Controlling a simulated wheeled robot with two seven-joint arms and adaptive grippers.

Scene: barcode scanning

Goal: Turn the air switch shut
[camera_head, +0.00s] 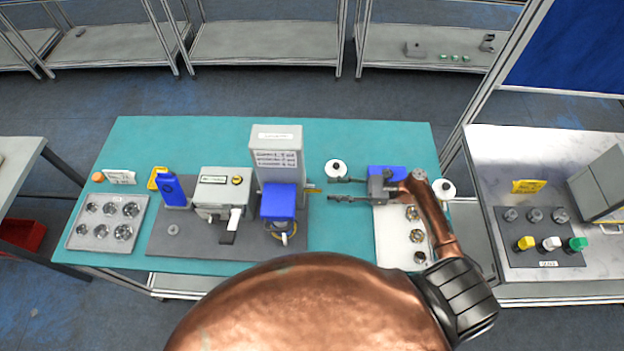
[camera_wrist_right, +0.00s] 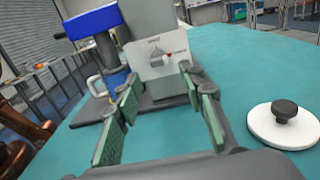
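The air switch is a small knob with a red spot (camera_wrist_right: 168,56) on the lower side face of a tall grey box; a pale label surrounds it in the right wrist view. In the head view a small yellow part (camera_head: 312,190) sticks out from that side of the box, and I cannot tell if it is the same switch. My right gripper (camera_head: 333,189) is open and empty, its fingers pointing left at the box with a gap between. In the right wrist view the switch shows beyond and between the open fingers (camera_wrist_right: 160,108). My left gripper is not in view.
The grey box (camera_head: 276,143) stands on a dark base plate beside a blue-topped unit (camera_head: 278,202). A white disc with a black knob (camera_wrist_right: 285,122) lies near the right gripper. A white tray (camera_head: 391,250) with several round parts lies below my right arm. Teal table is clear between.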

